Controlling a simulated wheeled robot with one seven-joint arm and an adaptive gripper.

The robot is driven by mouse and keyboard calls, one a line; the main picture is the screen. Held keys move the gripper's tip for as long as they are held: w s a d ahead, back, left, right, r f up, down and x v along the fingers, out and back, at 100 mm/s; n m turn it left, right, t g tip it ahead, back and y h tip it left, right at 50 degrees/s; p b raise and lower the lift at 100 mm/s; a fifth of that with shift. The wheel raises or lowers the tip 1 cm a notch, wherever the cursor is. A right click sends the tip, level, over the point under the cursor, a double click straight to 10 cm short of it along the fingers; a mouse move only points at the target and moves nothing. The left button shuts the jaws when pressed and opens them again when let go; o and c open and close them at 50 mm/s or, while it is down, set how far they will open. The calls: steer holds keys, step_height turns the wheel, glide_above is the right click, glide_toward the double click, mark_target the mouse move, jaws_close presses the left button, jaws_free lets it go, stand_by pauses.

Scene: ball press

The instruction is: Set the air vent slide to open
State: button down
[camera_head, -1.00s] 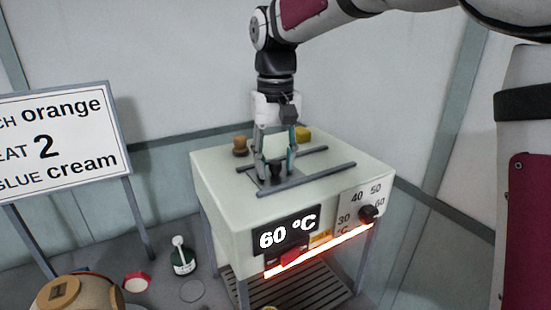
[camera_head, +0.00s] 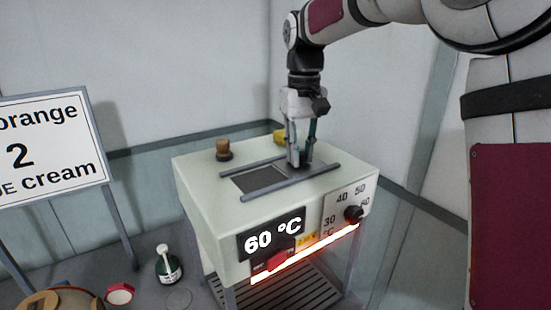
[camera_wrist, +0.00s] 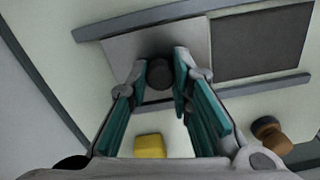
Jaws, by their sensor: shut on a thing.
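The air vent slide is a light grey plate (camera_wrist: 125,50) with a dark round knob (camera_wrist: 159,73), set between two grey rails on top of the pale press box (camera_head: 205,190). My gripper (camera_head: 299,160) points down at the right part of the rails. In the wrist view my gripper (camera_wrist: 160,66) has its fingers on both sides of the knob, shut on it. A dark vent opening (camera_head: 260,180) shows uncovered to the left of my gripper; in the wrist view it lies to the right of the plate. In the head view the fingers hide most of the knob.
A brown knob (camera_head: 223,149) stands on the box top at the left, a yellow block (camera_head: 280,136) behind the rails. The front has a 60 °C display (camera_head: 272,235), a dial (camera_head: 354,213) and a glowing strip. A sign (camera_head: 45,150) stands left.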

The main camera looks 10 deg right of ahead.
steer(key=shift+w+d+r, duration=0.1)
steer(key=shift+w+d, duration=0.25)
steer(key=shift+d, duration=0.4)
steer(key=c, duration=1.4)
jaws_free()
steer(key=shift+d, duration=0.1)
step_height(320, 180, up, 12)
steer(key=shift+s, duration=0.1)
